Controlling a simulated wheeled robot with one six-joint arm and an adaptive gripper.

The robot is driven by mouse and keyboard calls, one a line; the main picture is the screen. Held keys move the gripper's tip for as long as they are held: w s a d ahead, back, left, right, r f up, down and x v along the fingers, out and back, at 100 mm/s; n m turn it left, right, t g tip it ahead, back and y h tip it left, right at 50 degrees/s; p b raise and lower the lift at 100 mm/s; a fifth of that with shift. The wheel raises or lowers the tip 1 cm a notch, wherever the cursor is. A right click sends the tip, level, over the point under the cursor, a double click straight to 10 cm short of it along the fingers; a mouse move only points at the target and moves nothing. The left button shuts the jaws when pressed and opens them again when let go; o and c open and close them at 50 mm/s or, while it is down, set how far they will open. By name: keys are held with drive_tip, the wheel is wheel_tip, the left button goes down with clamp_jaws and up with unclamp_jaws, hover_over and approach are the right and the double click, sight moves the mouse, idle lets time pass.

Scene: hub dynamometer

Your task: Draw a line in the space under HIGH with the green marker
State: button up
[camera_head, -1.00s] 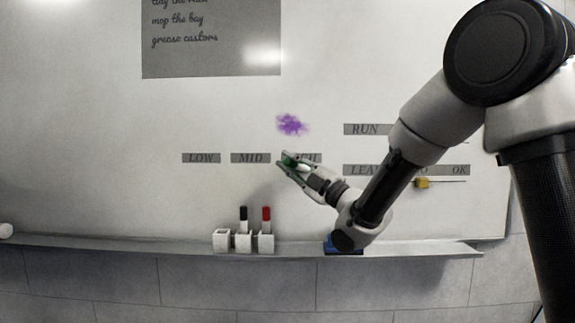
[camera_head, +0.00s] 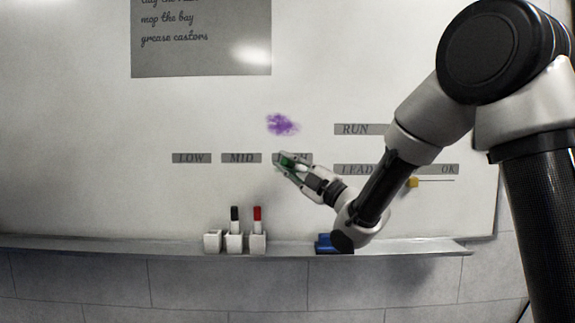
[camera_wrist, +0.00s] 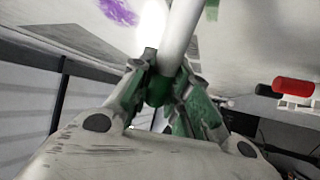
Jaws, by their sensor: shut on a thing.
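The green marker has a white barrel and a green end; its green part (camera_head: 287,162) is between the fingers in the head view. In the wrist view the white barrel (camera_wrist: 180,35) extends up from my gripper (camera_wrist: 160,85), with the green end between the fingers. A green patch (camera_wrist: 212,10) shows at the top of that view; I cannot tell whether it is ink. Whether the marker touches the board is unclear. The space under HIGH is partly hidden by my gripper.
LOW (camera_head: 191,158) and MID (camera_head: 241,158) labels are left of HIGH. A purple smudge (camera_head: 282,124) is above. The ledge (camera_head: 120,246) carries white holders, a black marker (camera_head: 235,214), a red marker (camera_head: 257,214) and a blue eraser (camera_head: 324,243). A yellow piece (camera_head: 412,182) is right.

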drive_tip(key=shift+s+d, duration=0.1)
drive_tip(key=shift+d, duration=0.6)
drive_tip(key=shift+a, duration=0.15)
drive_tip(key=shift+a, duration=0.55)
drive_tip(key=shift+a, duration=0.1)
drive_tip(key=shift+a, duration=0.6)
drive_tip(key=shift+a, duration=0.65)
drive_tip(key=shift+a, duration=0.15)
